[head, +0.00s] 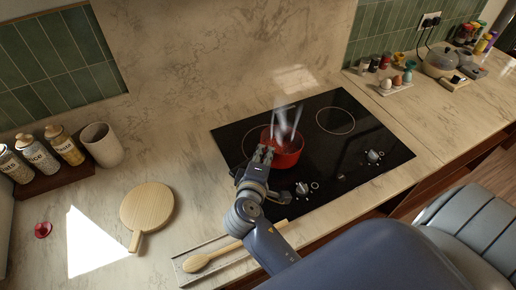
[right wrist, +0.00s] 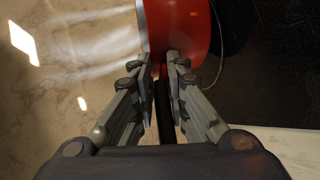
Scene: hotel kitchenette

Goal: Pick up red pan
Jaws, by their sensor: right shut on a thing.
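The red pan (head: 289,157) is on or just above the left part of the black cooktop, with pale steam over it; I cannot tell whether its base touches the glass. My right gripper (head: 262,156) is at the pan's near left side. In the right wrist view, the right gripper (right wrist: 165,75) is closed around the pan's dark handle (right wrist: 163,108), and the red pan wall (right wrist: 190,28) is just beyond the fingertips. The handle is mostly hidden by my gripper in the head view. My left gripper is out of view.
The black cooktop (head: 345,160) has knobs (head: 302,188) along its front. A wooden spoon (head: 205,260) lies on a tray at the front. A round wooden board (head: 147,207), a cup (head: 101,145) and several spice cans are left. Eggs and a kettle (head: 442,62) stand far right.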

